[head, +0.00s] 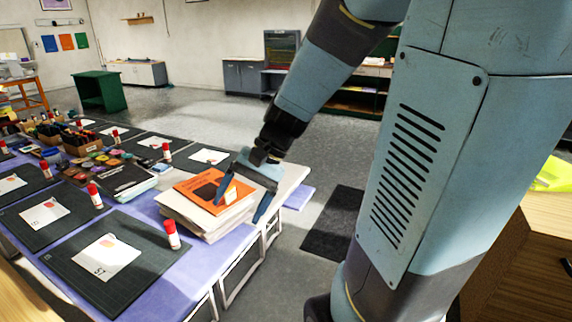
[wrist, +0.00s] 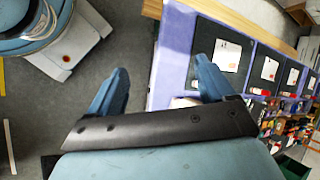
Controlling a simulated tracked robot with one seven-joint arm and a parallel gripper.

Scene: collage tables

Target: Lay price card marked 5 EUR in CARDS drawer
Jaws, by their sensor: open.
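My gripper (head: 240,203) is open above the right edge of a table, over a stack of books. A small white and orange piece (head: 231,194) shows between its fingers, at the orange book; I cannot read any 5 EUR mark on it or tell if it is the price card. In the wrist view the open fingers (wrist: 160,85) have floor and the table edge between them, with a pale bit (wrist: 184,102) by the right finger. No drawer marked CARDS can be made out.
The orange book (head: 200,184) tops a stack of pale books (head: 190,217). Dark mats (head: 75,277) with white sheets, red-capped glue sticks (head: 171,235) and supplies fill the purple-covered table (head: 185,279). A wooden cabinet (head: 515,265) stands at right. Grey floor lies between.

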